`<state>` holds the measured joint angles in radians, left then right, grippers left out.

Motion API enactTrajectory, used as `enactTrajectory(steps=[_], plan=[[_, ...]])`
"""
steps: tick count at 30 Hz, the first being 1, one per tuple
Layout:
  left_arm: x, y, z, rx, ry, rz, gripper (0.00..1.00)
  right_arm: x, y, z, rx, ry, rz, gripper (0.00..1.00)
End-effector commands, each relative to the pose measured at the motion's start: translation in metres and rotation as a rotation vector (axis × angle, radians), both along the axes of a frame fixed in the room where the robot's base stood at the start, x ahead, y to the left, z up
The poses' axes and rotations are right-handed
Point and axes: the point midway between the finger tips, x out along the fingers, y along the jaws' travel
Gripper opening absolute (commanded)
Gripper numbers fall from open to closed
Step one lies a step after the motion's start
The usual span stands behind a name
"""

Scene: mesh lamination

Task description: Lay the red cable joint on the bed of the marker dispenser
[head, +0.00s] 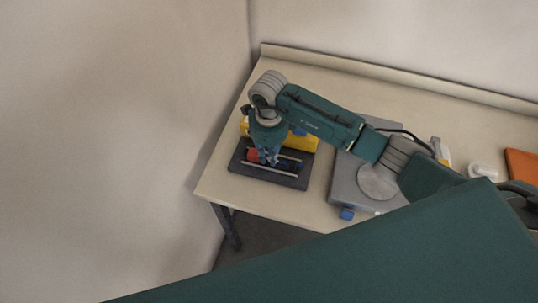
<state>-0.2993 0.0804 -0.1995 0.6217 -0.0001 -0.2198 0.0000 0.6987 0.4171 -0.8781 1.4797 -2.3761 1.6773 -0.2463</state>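The red cable joint (253,155) lies low over the dark bed (240,167) of the marker dispenser. Its red end shows left of my gripper, and a darker stretch shows to the right. The yellow body of the marker dispenser (303,143) stands behind the bed. My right gripper (268,160) points down over the joint, its fingers at the joint's middle. The fingers hide that middle part, and I cannot tell whether they are closed on it or whether the joint rests on the bed. My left gripper is out of view.
A grey plate-like device (345,185) with a blue knob (347,213) stands right of the bed, under my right arm. A white object (483,171) and an orange item (522,164) lie farther right. The table's front left (225,190) is clear.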

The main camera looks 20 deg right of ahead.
Motion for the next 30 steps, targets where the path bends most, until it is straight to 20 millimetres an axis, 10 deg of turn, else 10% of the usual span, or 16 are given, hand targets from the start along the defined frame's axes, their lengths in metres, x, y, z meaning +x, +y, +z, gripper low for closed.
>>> enactTrajectory(steps=[15, 30], plan=[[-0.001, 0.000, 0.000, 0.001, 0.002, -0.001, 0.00, 0.001, 0.000, 0.007, 0.001, -0.003, 0.001, 0.34], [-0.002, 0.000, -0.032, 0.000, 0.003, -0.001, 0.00, 0.001, 0.000, 0.102, -0.001, -0.004, 0.001, 0.34]])
